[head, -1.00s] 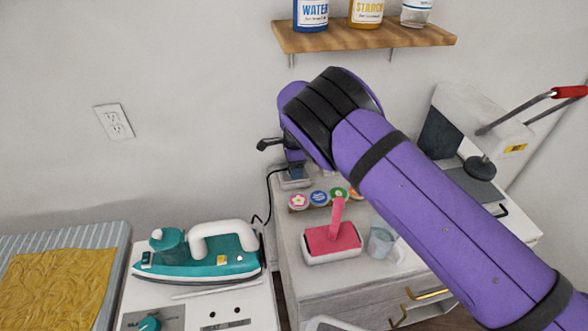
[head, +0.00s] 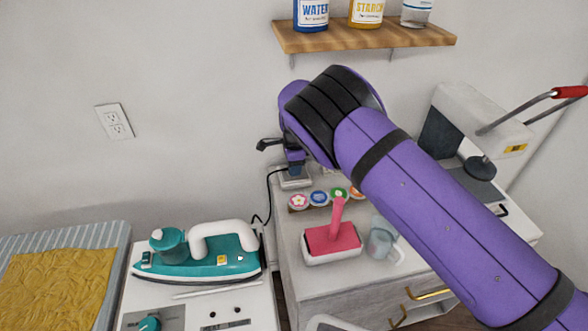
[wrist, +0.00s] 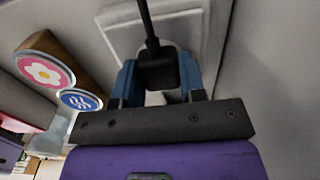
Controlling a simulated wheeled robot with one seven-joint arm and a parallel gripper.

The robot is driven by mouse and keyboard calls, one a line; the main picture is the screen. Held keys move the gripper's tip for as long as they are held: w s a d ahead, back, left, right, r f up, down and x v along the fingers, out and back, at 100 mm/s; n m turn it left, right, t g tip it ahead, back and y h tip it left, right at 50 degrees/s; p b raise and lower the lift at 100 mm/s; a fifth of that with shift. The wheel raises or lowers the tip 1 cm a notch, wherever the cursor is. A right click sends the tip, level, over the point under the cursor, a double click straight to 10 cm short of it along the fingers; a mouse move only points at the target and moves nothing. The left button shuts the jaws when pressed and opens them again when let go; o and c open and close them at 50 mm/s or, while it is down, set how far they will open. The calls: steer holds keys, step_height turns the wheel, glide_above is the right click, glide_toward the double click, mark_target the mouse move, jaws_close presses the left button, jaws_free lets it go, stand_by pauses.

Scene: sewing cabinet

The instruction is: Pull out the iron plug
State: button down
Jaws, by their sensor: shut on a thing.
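The iron (head: 195,252) is teal with a white handle and rests on the white station at the lower left. Its black cord (head: 269,200) runs up to my gripper (head: 294,166). In the wrist view, the blue fingers of my gripper (wrist: 158,78) are shut on the black plug (wrist: 158,66), one on each side. A pale socket plate (wrist: 130,35) lies right behind the plug. The socket block also shows below my gripper in the head view (head: 295,182). The plug's prongs are hidden, so I cannot tell whether they sit in the socket.
Round patterned discs on a wooden holder (head: 319,197) stand close to my gripper. A pink-handled tool (head: 333,238) and a clear cup (head: 380,242) are on the cabinet top. A heat press (head: 470,140) stands at right. A wooden shelf (head: 365,38) hangs above.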

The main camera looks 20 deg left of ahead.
steer(key=shift+r, duration=3)
